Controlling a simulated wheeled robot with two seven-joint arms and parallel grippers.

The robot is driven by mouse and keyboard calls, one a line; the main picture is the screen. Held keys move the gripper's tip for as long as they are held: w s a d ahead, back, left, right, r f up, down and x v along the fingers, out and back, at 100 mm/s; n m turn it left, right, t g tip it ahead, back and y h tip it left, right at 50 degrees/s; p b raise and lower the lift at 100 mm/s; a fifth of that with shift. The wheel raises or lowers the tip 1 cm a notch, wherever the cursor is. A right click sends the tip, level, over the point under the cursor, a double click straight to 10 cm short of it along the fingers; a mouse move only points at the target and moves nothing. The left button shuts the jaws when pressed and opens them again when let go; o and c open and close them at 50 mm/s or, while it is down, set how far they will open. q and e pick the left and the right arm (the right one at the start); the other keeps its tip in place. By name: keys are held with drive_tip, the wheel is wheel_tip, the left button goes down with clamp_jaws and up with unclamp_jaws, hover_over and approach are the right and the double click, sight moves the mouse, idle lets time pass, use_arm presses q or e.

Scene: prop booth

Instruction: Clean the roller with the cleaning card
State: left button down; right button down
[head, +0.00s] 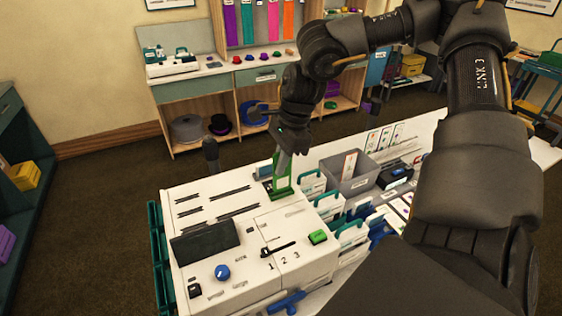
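A white machine (255,250) stands on the table at centre, with slots, a blue knob, a green button and a slider beside the numbers 1, 2, 3. My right gripper (283,163) points down at the machine's back right corner. Its fingertips are at an upright green piece (281,184), which may be the cleaning card or its holder. The fingers look close together, but I cannot tell whether they grip it. I cannot make out the roller. My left gripper is not in view.
A grey bin (350,173) and several upright card holders stand right of the machine. A dark lever (211,152) rises behind it. A blue handle (287,303) juts from its front. My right arm covers the right side of the table.

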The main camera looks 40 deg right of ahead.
sight(278, 191)
drive_tip(key=shift+w+f, duration=0.1)
drive_tip(key=shift+a+b, duration=0.1)
drive_tip(key=shift+b, duration=0.3)
idle(0.6)
drive_tip(key=shift+f+b, duration=0.2)
drive_tip(key=shift+b, duration=0.1)
drive_tip(key=shift+f+b, duration=3.4)
drive_tip(key=shift+b, duration=0.4)
drive_tip(key=c, duration=1.5)
unclamp_jaws()
drive_tip(key=shift+c, duration=0.2)
drive_tip(key=shift+r, duration=0.1)
drive_tip(key=b+v, duration=0.1)
drive_tip(key=v, duration=0.9)
drive_tip(key=shift+r, duration=0.4)
